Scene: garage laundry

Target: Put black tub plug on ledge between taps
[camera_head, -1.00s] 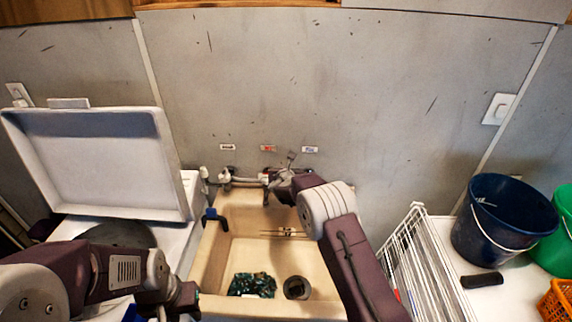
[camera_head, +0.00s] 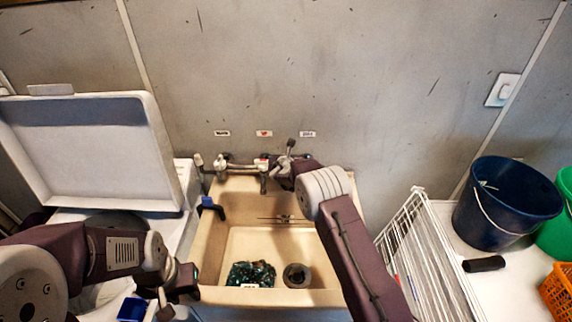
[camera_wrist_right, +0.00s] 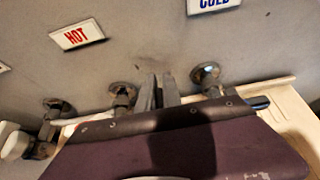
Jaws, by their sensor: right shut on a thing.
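The beige tub sink (camera_head: 212,245) stands against the grey wall, with taps (camera_head: 222,163) along its back ledge. My right gripper (camera_head: 286,157) is at the back ledge, below the wall labels. In the right wrist view its two fingers (camera_wrist_right: 158,92) point up between two tap fittings, below and between the HOT (camera_wrist_right: 77,35) and COLD (camera_wrist_right: 213,4) labels. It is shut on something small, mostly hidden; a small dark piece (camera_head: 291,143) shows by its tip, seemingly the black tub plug. My left gripper (camera_head: 176,296) is low at the left, outside the sink; its jaws are unclear.
A dark teal cloth (camera_head: 250,274) and a round grey drain piece (camera_head: 297,275) lie in the sink. A blue clip (camera_head: 211,208) is on its left rim. A white wire rack (camera_head: 412,255) stands at the right, with a dark blue bucket (camera_head: 505,204) beyond.

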